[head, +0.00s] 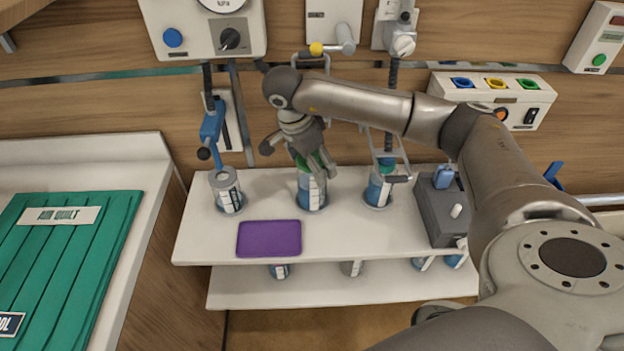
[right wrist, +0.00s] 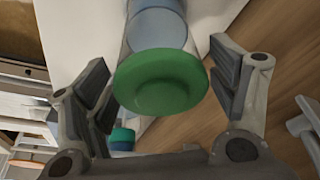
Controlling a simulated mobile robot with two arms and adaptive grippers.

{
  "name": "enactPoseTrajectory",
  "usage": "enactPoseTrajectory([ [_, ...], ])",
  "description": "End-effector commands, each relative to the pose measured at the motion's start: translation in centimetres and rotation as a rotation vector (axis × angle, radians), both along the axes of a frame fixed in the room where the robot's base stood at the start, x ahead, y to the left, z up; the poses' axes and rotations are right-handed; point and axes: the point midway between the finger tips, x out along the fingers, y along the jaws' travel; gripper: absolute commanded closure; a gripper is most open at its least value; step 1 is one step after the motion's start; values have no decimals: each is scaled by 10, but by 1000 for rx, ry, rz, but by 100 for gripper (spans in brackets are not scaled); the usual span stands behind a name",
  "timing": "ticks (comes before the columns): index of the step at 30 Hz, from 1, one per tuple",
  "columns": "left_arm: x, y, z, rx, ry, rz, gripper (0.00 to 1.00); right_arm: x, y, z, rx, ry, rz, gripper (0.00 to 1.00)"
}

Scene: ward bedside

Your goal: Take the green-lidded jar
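A jar with a green lid and blue contents (head: 312,192) stands in the middle of the upper white shelf. In the right wrist view its round green lid (right wrist: 162,80) faces the camera, between the fingers. My right gripper (head: 318,163) reaches down over this jar and partly hides its lid. Its fingers (right wrist: 160,85) are open, one on each side of the lid, with gaps showing beside it. Another jar (head: 380,188) with green at its top stands to the right, partly behind a metal frame. My left gripper is not in view.
A jar with a grey top (head: 227,190) stands left on the upper shelf (head: 345,238). A purple pad (head: 269,238) lies at its front; a grey box (head: 442,210) stands right. Several jars are on the lower shelf (head: 325,287). Wall fittings and tubes stand close behind.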

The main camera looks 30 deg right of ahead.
Motion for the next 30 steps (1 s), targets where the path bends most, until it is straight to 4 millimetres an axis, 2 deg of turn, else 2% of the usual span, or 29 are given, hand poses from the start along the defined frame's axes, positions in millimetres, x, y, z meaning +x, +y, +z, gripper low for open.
enactPoseTrajectory([
  [2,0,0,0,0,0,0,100,0,0,0,0,0,0,36],
  [15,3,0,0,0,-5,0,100,0,0,0,0,0,1,92],
  [25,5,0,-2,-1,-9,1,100,1,0,4,1,-3,1,92],
  [30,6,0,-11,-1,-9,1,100,1,1,18,1,-6,1,92],
])
